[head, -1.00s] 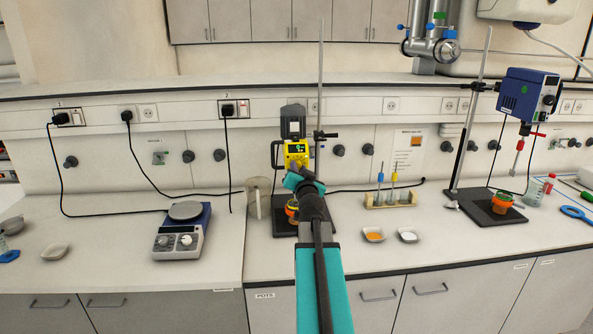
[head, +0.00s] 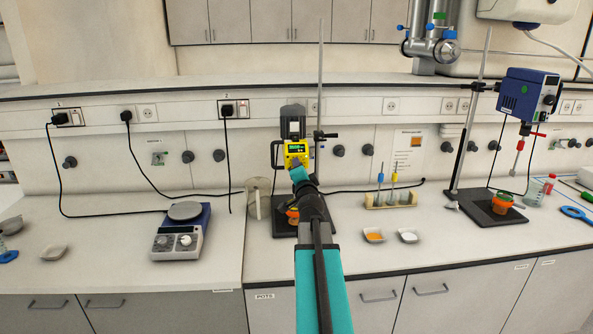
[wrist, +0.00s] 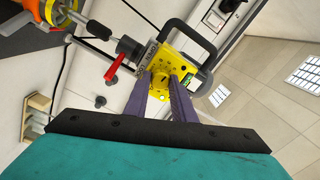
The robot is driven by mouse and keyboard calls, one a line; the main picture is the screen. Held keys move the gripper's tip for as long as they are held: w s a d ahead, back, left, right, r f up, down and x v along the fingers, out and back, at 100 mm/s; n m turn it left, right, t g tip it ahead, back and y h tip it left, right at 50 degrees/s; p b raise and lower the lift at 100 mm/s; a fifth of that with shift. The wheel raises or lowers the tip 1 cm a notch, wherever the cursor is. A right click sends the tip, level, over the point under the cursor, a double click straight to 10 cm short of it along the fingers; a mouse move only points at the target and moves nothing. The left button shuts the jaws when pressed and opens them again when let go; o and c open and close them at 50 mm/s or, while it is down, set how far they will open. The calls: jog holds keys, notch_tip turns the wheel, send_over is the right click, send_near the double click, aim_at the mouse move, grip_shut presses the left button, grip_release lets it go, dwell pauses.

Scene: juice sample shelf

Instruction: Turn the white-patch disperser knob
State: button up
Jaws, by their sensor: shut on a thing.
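The disperser (head: 298,150) is a yellow unit with a small lit display, clamped on an upright rod at mid-bench. The fingers are shut on the knob from both sides.
An orange container (head: 293,214) stands below the disperser, partly behind my arm. A glass cylinder (head: 257,198) is close on the left. A tube rack (head: 390,200) and two small dishes are on the right. A blue stirrer (head: 526,95) hangs farther right.

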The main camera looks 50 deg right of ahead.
jog(key=shift+w+r+m+p, duration=0.1)
jog(key=shift+m+p, duration=0.35)
jog(key=shift+m, duration=2.2)
jog(key=shift+w+r+m+p, duration=0.1)
jog(key=shift+m+p, duration=0.3)
jog(key=shift+m, duration=2.25)
jog(key=shift+f, duration=0.1)
jog(key=o, duration=1.1)
jog(key=shift+f, duration=0.1)
jog(key=shift+c, duration=0.2)
jog(key=shift+s+a+f, duration=0.1)
jog(key=shift+s+a, duration=0.05)
